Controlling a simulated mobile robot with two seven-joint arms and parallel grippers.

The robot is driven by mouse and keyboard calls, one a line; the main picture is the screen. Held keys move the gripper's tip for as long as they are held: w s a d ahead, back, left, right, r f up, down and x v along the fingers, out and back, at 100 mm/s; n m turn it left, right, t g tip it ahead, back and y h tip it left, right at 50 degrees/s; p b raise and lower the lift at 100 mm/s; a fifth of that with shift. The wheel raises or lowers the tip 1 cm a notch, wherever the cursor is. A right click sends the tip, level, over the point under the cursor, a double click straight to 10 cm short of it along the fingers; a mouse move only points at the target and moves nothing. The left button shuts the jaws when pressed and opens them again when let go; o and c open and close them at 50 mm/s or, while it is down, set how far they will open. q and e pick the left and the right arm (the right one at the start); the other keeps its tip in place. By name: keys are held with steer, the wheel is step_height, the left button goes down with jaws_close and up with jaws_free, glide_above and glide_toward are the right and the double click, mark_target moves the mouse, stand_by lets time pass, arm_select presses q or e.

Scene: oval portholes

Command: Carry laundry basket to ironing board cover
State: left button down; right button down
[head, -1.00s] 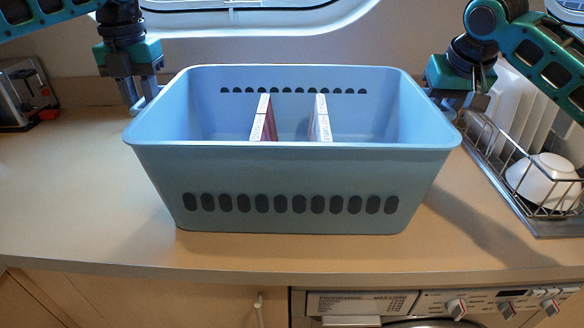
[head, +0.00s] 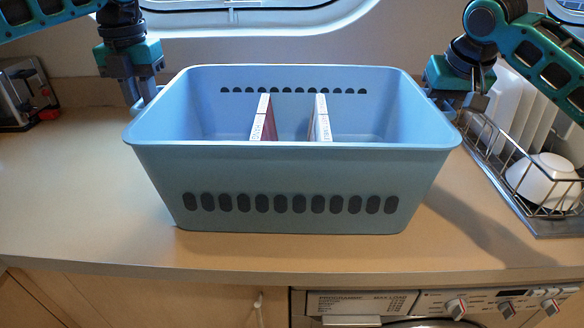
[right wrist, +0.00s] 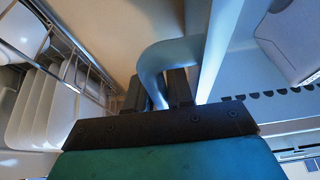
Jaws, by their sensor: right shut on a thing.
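The laundry basket (head: 290,170) is a light blue tub with rows of dark oval holes. It is upright over the worktop, and its base appears to rest there. My right gripper (head: 468,103) is at its right end; the right wrist view shows its jaws (right wrist: 160,90) shut on the basket's curved side handle (right wrist: 170,55). My left gripper (head: 138,98) is at the left end, its fingers by the left handle (head: 152,97); whether they are closed on it is unclear. I see no ironing board cover.
Two upright thin boxes or books (head: 264,118) (head: 321,118) stand in the basket. A wire dish rack (head: 540,200) with plates and a white bowl (head: 545,180) is close on the right. A toaster (head: 25,95) stands far left. The worktop (head: 70,190) is clear at left.

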arm_select(q)
steer(key=shift+w+r, duration=0.1)
steer(key=shift+r, duration=0.1)
arm_select(e)
steer(key=shift+w+r, duration=0.1)
steer(key=shift+r, duration=0.1)
